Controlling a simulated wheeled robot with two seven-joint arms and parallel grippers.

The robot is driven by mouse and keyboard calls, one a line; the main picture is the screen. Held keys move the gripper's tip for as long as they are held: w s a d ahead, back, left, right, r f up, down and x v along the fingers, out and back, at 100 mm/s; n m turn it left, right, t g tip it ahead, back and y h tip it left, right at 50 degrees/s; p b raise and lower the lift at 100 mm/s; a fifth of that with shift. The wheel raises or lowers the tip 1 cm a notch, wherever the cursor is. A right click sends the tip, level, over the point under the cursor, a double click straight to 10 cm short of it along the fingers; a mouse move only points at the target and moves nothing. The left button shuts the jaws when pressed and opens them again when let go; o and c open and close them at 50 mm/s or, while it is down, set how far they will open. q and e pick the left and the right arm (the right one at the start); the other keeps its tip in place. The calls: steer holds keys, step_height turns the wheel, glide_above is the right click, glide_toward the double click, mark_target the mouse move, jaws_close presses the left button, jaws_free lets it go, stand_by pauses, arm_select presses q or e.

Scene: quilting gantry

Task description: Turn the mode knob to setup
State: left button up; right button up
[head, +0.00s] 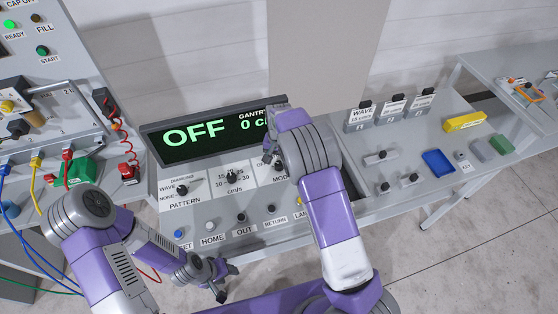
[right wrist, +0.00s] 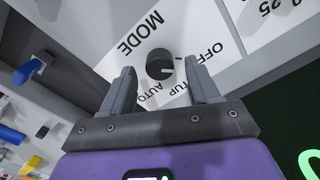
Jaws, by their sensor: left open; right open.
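The mode knob (right wrist: 160,64) is a round black knob on a white plate marked MODE, OFF, SETUP and AUTO in the right wrist view. A pale mark shows on its edge; exactly where it points is hard to tell. My right gripper (right wrist: 162,88) is open, with its fingers on either side of the knob; contact is not clear. In the head view my right arm hides most of the MODE plate (head: 280,180). The display (head: 215,130) reads OFF in green. My left gripper (head: 210,283) is open and empty, low in front of the console.
The pattern knob (head: 182,189) and middle knob (head: 231,177) stand left of the mode knob. A row of buttons (head: 209,240) runs along the console front. At right are a blue tray (head: 438,163) and a yellow block (head: 465,122). Cables hang at left.

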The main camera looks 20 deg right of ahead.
steer(key=shift+f, duration=0.55)
steer(key=c, duration=1)
steer(key=shift+c, duration=0.2)
